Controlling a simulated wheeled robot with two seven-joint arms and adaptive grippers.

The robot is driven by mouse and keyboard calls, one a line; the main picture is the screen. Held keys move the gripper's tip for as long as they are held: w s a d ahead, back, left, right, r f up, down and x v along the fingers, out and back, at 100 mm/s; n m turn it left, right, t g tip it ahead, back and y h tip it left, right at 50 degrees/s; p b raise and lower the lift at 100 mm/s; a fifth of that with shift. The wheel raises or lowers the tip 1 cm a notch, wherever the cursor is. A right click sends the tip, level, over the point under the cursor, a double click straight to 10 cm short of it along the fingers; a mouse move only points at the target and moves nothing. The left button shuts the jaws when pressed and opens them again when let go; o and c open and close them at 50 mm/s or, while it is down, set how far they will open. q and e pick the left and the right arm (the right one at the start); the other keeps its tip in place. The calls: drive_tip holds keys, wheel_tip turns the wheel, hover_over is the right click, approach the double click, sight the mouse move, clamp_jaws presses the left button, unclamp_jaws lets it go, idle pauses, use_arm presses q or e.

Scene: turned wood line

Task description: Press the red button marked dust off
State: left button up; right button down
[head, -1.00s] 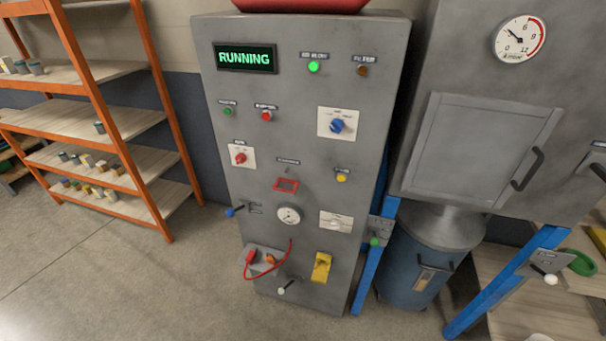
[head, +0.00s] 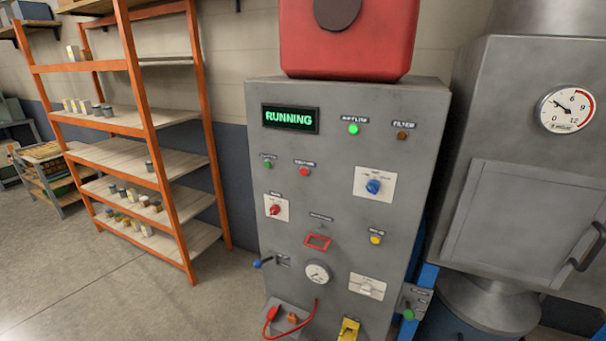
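The grey control cabinet (head: 335,165) stands ahead of me in the head view. A small round red button (head: 304,171) is on its upper left face, under a label too small to read with certainty. A green button (head: 267,165) sits to its left. A red knob (head: 275,210) on a white plate is lower left. The display (head: 290,118) reads RUNNING, and the green airflow lamp (head: 353,129) is lit. Neither of my grippers is in view.
A blue knob (head: 373,187), yellow button (head: 376,238), red frame (head: 317,242) and gauge (head: 317,273) share the panel. A blue-tipped lever (head: 258,263) sticks out left. An orange shelf rack (head: 142,110) stands left, a grey machine (head: 520,200) right. Floor between rack and cabinet is clear.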

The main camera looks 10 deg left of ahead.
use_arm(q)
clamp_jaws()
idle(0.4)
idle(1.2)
